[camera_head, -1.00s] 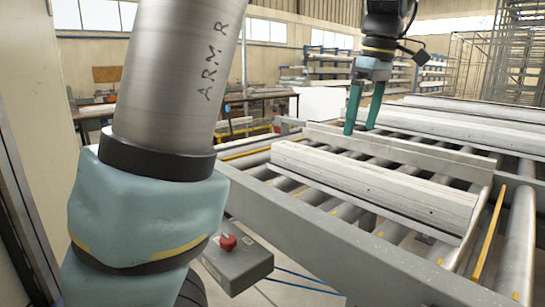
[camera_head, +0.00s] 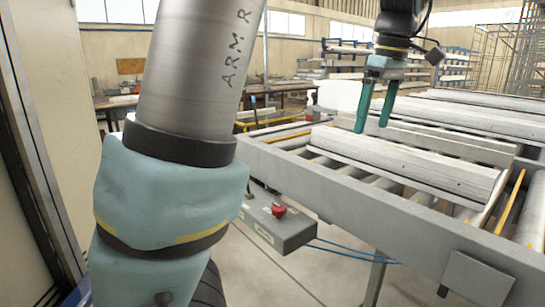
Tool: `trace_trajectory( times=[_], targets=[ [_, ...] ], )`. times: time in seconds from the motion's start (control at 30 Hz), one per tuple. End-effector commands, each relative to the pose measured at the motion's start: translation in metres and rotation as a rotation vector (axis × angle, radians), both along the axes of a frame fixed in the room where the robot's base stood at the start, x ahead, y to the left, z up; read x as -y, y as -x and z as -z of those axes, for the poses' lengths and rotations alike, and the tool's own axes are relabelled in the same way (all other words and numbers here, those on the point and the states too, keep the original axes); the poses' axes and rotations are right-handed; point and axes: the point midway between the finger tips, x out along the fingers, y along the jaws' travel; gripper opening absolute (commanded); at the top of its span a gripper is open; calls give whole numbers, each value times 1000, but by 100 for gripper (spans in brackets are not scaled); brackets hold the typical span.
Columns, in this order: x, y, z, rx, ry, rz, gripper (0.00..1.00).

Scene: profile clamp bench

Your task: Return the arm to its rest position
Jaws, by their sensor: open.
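My gripper (camera_head: 373,115) hangs pointing down at the upper right of the head view. Its two green fingers are apart, with nothing seen between them. In the picture the fingertips are over the left end of a pale profile (camera_head: 415,163) that lies on the roller bench (camera_head: 375,215). I cannot tell how far the tips are above or behind the profile. My arm (camera_head: 170,200) fills the left foreground, with a grey link and a light blue joint.
A grey control box (camera_head: 283,233) with a red button (camera_head: 278,210) sits at the near left side of the bench. More pale profiles (camera_head: 460,115) lie farther back. A cabinet edge (camera_head: 40,150) stands at the left. Shelving (camera_head: 345,60) is behind.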

Motion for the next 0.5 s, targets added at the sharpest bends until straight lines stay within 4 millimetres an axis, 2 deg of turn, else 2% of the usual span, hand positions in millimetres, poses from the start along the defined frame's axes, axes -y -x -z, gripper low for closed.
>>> trace_trajectory(
  times=[0.27,0.5],
  targets=[
    [-28,-13,25,-21,8,64,100],
    [-70,-25,62,-40,21,163,100]
  ],
)
